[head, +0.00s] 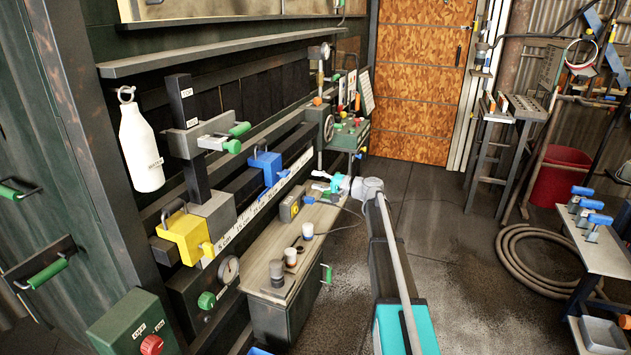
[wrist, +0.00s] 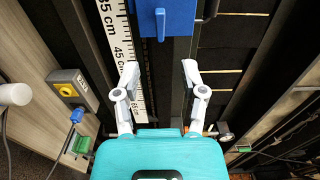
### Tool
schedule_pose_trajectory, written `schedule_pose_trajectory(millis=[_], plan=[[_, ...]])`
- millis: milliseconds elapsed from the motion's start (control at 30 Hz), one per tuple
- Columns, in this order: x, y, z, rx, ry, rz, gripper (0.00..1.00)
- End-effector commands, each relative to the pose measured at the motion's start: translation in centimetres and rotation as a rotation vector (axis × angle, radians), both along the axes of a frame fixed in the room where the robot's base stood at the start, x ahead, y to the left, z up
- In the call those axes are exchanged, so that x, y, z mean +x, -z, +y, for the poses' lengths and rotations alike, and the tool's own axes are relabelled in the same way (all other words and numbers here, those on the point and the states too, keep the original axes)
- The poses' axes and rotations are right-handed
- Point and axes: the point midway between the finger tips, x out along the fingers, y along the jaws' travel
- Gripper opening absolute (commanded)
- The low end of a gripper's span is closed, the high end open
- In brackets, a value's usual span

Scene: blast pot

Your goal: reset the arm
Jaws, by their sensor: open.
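My arm reaches forward from the bottom of the head view, and my gripper (head: 322,181) is over the far part of the wooden-topped cabinet, in front of the wall rails. In the wrist view my gripper (wrist: 160,72) shows its two white fingers apart with nothing between them. A blue block (wrist: 165,18) is ahead of the fingertips, apart from them. In the head view this looks like the blue clamp (head: 266,166) on the rail. A white scale (wrist: 120,50) marked in cm runs beside the left finger.
A yellow block (head: 186,236) sits nearer on the rail. A grey-and-yellow switch box (head: 290,208) and small cups (head: 291,256) stand on the cabinet (head: 262,277). A white bottle (head: 140,145) hangs at left. A hose (head: 545,262) and bench (head: 605,250) are at right; the middle floor is clear.

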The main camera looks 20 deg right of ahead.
Motion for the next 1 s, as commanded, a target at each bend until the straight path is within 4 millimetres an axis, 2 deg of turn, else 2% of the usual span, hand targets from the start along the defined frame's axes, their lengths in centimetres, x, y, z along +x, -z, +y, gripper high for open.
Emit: schedule_pose_trajectory(millis=[167, 367, 567, 700, 833, 1000], plan=[[-0.4, 0.3, 0.5, -0.015, -0.007, 0.005, 0.54], [-3.1, 2.2, 3.2, -0.117, -0.051, 0.038, 0.54], [-8.3, 6.0, 7.4, -0.321, -0.136, 0.104, 0.54], [-12.7, 8.9, 9.8, -0.490, -0.204, 0.160, 0.54], [-16.9, 11.5, 11.3, -0.648, -0.263, 0.211, 0.54], [-22.5, 14.4, 12.2, -0.854, -0.333, 0.281, 0.54]])
